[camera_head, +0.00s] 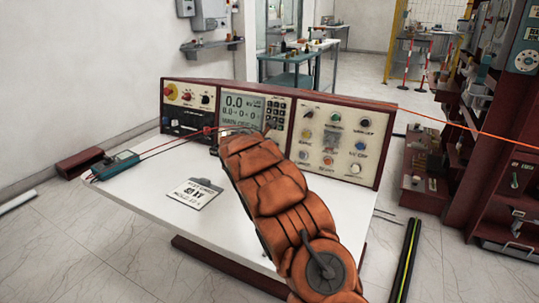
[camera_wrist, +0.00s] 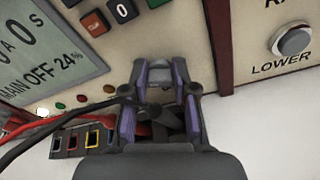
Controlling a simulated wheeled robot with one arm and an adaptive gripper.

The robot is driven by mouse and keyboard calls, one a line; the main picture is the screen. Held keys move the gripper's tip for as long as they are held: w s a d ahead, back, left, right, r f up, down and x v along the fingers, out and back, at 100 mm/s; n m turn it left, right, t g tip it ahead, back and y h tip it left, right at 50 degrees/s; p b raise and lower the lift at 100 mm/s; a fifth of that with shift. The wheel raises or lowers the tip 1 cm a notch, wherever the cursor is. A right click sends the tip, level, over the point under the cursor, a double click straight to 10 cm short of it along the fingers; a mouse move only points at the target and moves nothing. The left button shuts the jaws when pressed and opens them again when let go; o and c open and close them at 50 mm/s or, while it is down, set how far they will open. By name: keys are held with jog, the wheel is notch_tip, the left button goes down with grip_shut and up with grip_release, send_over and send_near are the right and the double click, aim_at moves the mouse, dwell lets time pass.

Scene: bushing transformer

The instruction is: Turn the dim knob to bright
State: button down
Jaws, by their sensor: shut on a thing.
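My gripper (camera_wrist: 163,90) has its two purple-padded fingers against the middle section of the control panel in the wrist view. It is closed around a small dark and grey part (camera_wrist: 160,85), which appears to be the dim knob. The fingers cover most of it, so its pointer and marks cannot be read. In the wrist view the grey display (camera_wrist: 40,50) to the left reads "MAIN OFF 24%". In the head view my orange-covered arm reaches the console (camera_head: 335,108) and hides the gripper's contact.
The console stands on a white table (camera_head: 135,200) with a sign card (camera_head: 192,194) and a teal meter (camera_head: 115,165). Red and black leads run into sockets beside my gripper. A LOWER button (camera_wrist: 292,40) is at right in the wrist view.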

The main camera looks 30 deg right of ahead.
jog(key=m+b, duration=0.2)
jog(key=b, duration=0.1)
jog(key=shift+f, duration=0.35)
jog(key=m+b, duration=0.2)
jog(key=b, duration=0.1)
jog(key=shift+s+r+m+t, duration=0.1)
jog(key=shift+r+m+t, duration=0.1)
jog(key=shift+m+t, duration=0.15)
jog(key=shift+d+b, duration=0.1)
jog(key=shift+b, duration=0.25)
jog(key=c, duration=1.2)
grip_release()
jog(key=shift+s+r, duration=0.1)
jog(key=v, duration=1.2)
